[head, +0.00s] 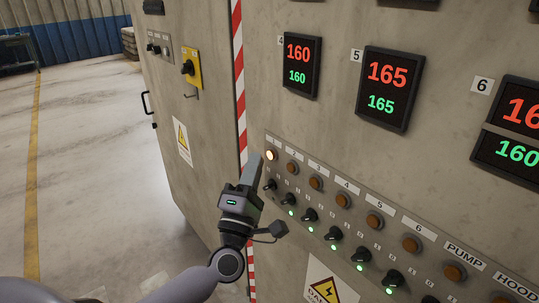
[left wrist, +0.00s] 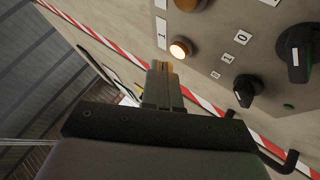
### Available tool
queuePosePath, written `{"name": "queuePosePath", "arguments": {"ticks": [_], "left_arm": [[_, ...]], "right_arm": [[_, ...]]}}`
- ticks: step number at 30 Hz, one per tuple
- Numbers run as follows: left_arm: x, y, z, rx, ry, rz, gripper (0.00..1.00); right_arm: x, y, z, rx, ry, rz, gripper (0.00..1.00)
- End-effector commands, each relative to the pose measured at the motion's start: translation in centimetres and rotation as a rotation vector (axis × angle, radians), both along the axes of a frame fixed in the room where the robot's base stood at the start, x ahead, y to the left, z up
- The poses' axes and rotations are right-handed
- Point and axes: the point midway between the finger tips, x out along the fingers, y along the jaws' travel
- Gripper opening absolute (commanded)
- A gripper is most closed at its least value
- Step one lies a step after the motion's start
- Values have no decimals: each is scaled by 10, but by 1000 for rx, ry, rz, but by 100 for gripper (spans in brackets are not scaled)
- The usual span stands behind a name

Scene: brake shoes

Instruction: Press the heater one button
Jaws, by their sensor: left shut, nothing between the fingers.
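The heater one button (head: 271,155) is the first round button at the left end of the panel's button row. It glows pale and bright, unlike the dull orange buttons beside it. It also shows lit in the left wrist view (left wrist: 180,47), near a label reading 1. My left gripper (head: 256,160) is shut and empty, with its fingertips just left of and slightly below the button in the head view. In the left wrist view the closed fingertips (left wrist: 162,66) are close to the button; I cannot tell whether they touch it. My right gripper is not in view.
The panel (head: 400,225) carries several more buttons and a row of black rotary knobs (head: 310,215) with green lights below. Red and green displays (head: 388,90) are above. A red-and-white striped strip (head: 239,80) runs beside the panel. Open floor (head: 90,150) lies at left.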

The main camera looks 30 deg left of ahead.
Motion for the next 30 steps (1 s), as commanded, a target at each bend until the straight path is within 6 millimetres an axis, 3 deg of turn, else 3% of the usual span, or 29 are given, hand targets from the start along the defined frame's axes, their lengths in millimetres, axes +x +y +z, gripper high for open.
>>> {"name": "queuePosePath", "arguments": {"ticks": [30], "left_arm": [[8,-3,0,-1,0,0,0]], "right_arm": [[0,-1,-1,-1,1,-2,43]]}}
